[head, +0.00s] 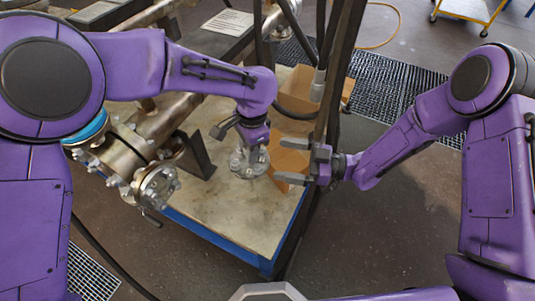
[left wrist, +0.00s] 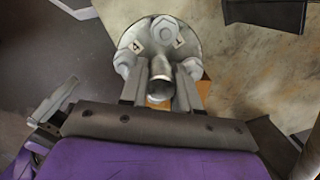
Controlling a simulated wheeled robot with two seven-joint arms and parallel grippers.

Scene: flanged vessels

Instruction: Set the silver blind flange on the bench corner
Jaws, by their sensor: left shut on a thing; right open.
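The silver blind flange (head: 246,166) is a round metal disc with bolts and a central stub, near the right side of the bench (head: 228,214). My left gripper (head: 254,146) is above it, shut on the stub. The left wrist view shows the flange (left wrist: 160,38) ahead of my left gripper (left wrist: 161,84), with the stub between the two fingers. I cannot tell whether the flange touches the bench top. My right gripper (head: 285,160) is open and empty, to the right of the flange at the bench's right edge.
A flanged pipe (head: 155,186) with bolts lies along the bench's left side, beside a dark angled bracket (head: 194,157). Cardboard boxes (head: 297,92) stand behind the flange. A dark upright post (head: 338,70) rises at the right. The bench's front corner is clear.

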